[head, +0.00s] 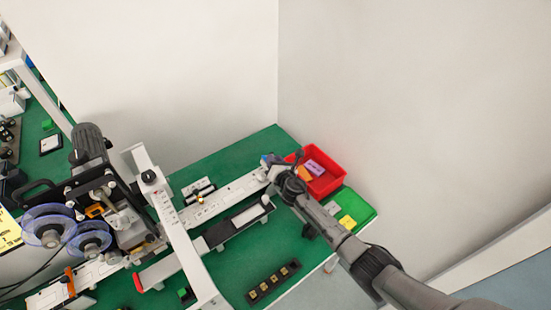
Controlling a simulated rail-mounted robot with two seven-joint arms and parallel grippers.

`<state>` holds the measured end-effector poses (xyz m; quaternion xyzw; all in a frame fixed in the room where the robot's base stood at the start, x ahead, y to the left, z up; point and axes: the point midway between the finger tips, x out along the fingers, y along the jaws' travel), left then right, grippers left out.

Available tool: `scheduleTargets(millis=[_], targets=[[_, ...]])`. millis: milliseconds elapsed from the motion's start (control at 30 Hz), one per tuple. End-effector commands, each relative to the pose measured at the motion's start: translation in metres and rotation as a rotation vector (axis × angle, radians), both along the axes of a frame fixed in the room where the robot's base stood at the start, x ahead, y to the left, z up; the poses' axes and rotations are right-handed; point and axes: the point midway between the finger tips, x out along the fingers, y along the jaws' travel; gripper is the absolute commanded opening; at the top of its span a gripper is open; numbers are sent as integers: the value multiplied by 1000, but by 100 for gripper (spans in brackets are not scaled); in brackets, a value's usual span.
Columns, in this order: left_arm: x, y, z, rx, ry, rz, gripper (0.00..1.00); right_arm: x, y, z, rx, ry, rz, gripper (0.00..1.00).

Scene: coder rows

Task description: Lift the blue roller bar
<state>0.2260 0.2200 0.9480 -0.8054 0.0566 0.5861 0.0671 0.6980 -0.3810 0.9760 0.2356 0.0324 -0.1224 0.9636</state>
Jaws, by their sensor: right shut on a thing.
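My right gripper (275,164) reaches in from the lower right to the right end of the white conveyor rail (236,191). It is shut on a small bluish piece (265,159) at its fingertips, which looks like part of the blue roller bar. Most of the bar is hidden by the gripper, and I cannot tell whether it is clear of the rail. My left gripper is not in view.
A red bin (335,181) with orange and purple items stands right behind the gripper. A green tray (362,205) with a yellow card is beside it. The coder machine (110,205) fills the left. A black strip (272,284) lies on the green tabletop (225,264).

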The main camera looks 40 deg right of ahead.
Motion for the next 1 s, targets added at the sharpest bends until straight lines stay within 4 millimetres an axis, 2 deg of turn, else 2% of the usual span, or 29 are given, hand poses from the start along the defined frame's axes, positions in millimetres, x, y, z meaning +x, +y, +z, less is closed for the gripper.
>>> scheduleTargets(millis=[33,100,400,700,1000], targets=[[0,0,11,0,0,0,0,0,-3,7,40,2,-1,0],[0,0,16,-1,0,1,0,0,-7,9,96,1,-1,0],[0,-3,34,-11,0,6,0,0,-18,12,290,2,1,0],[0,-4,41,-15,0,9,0,0,-24,12,387,3,1,0],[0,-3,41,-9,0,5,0,0,-25,11,411,3,0,0]])
